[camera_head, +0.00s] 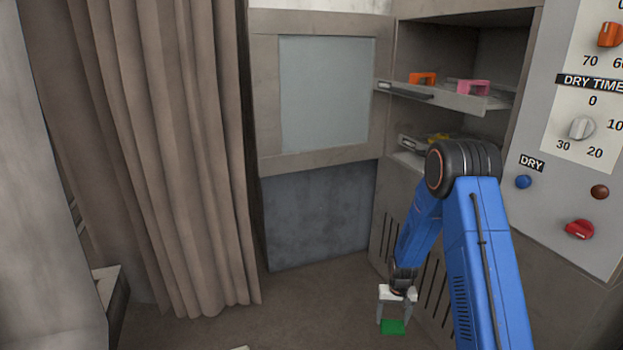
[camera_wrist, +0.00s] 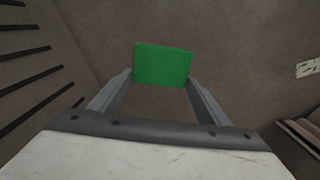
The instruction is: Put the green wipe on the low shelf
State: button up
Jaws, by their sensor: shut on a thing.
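The green wipe (camera_head: 392,327) is a flat green block at the bottom of the head view, held between the fingertips of my gripper (camera_head: 393,318). In the wrist view the green wipe (camera_wrist: 162,65) sits between the two fingers of my gripper (camera_wrist: 162,78), which is shut on it. My gripper points down beside the vented lower front of the cabinet. The low shelf (camera_head: 408,158) is in the open cabinet, above and behind my gripper, partly hidden by my arm. A yellow thing (camera_head: 437,138) shows on it.
An upper shelf (camera_head: 455,100) is pulled out, with an orange thing (camera_head: 423,78) and a pink thing (camera_head: 472,87) on it. The cabinet door (camera_head: 265,95) stands open to the left. A curtain (camera_head: 165,150) hangs further left. A control panel (camera_head: 560,160) is at right.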

jog(key=shift+w+a+r+n, duration=0.25)
jog(key=shift+a+r+n, duration=0.45)
jog(key=shift+a, duration=0.05)
jog(key=s+d+f+m, duration=0.5)
jog(key=d+f+m, duration=0.4)
jog(key=m, duration=0.1)
jog(key=s+d+f+m, duration=0.6)
jog(key=d+f+m, duration=0.2)
jog(key=f+m, duration=0.1)
jog(key=shift+d+f+m, duration=0.15)
jog(key=shift+d+m, duration=0.2)
jog(key=shift+m, duration=0.25)
jog(key=shift+f, duration=4.75)
jog(key=shift+f, duration=0.15)
jog(key=o, duration=1.1)
